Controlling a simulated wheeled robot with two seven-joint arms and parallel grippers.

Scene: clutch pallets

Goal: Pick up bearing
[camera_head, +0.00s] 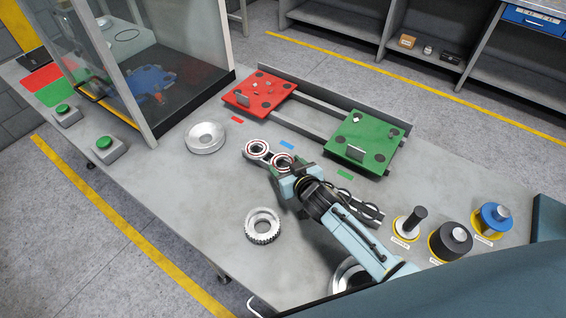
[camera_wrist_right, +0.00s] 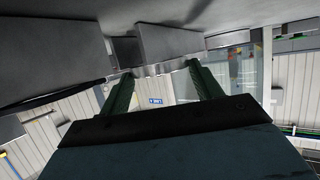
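Two ring-shaped bearings with red inner rings sit at the middle of the table in the head view. The left bearing (camera_head: 257,150) is clear of my arm. The right bearing (camera_head: 281,161) is partly covered by my right gripper (camera_head: 280,172), which reaches over its near edge. In the wrist view the two green fingers (camera_wrist_right: 160,80) stand apart. A grey metal edge (camera_wrist_right: 158,69) shows between their tips. I cannot tell whether they touch it. My left gripper is out of view.
A red pallet (camera_head: 244,101) and a green pallet (camera_head: 386,148) stand behind. A silver ring (camera_head: 205,143) lies left and a toothed ring (camera_head: 263,232) in front. Black (camera_head: 451,243) and blue (camera_head: 490,219) parts stand right. A glass-walled booth (camera_head: 195,60) stands left.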

